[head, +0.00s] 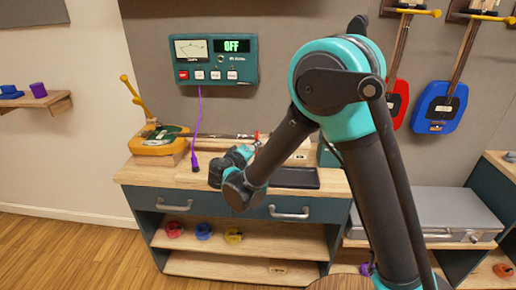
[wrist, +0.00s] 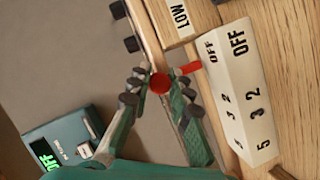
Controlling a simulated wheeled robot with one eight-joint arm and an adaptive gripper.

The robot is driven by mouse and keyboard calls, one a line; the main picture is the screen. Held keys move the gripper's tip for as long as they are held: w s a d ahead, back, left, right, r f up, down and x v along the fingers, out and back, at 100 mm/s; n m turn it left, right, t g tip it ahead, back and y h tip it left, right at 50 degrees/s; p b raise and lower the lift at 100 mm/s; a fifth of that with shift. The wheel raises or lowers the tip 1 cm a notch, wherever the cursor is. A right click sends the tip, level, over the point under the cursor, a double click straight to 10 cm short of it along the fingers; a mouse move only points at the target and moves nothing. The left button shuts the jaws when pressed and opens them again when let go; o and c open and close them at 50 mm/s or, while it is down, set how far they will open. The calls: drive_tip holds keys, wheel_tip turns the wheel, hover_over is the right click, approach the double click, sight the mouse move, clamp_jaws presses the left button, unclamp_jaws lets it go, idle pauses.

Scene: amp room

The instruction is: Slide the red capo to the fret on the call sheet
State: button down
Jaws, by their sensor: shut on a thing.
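The red capo (wrist: 160,83) sits at the instrument neck (wrist: 146,28) in the wrist view. My gripper (wrist: 162,88) is shut on it, with one finger on each side. In the head view a small red bit of the capo (head: 257,135) shows just above my gripper (head: 250,150), which partly hides it. The neck runs right from the yellow instrument body (head: 160,139) on the cabinet. A white block (wrist: 237,90) beside the neck carries OFF, 2, 3 and 5. I cannot make out a call sheet for certain.
A LOW label (wrist: 181,17) lies beside the neck. A teal meter box (head: 216,60) reading OFF hangs above, with a purple cable (head: 197,125) dangling near the neck. A dark tray (head: 295,178) lies on the cabinet top (head: 140,175) to the right.

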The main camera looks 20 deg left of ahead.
drive_tip(key=a, duration=0.3)
drive_tip(key=s+a, duration=0.1)
drive_tip(key=a, duration=0.2)
drive_tip(key=shift+s+a+r, duration=0.1)
drive_tip(key=shift+s+a, duration=0.05)
drive_tip(key=shift+a, duration=0.2)
drive_tip(key=c, duration=1.4)
unclamp_jaws()
drive_tip(key=shift+o, duration=0.2)
drive_tip(key=shift+s, duration=0.1)
drive_tip(key=v, duration=1.2)
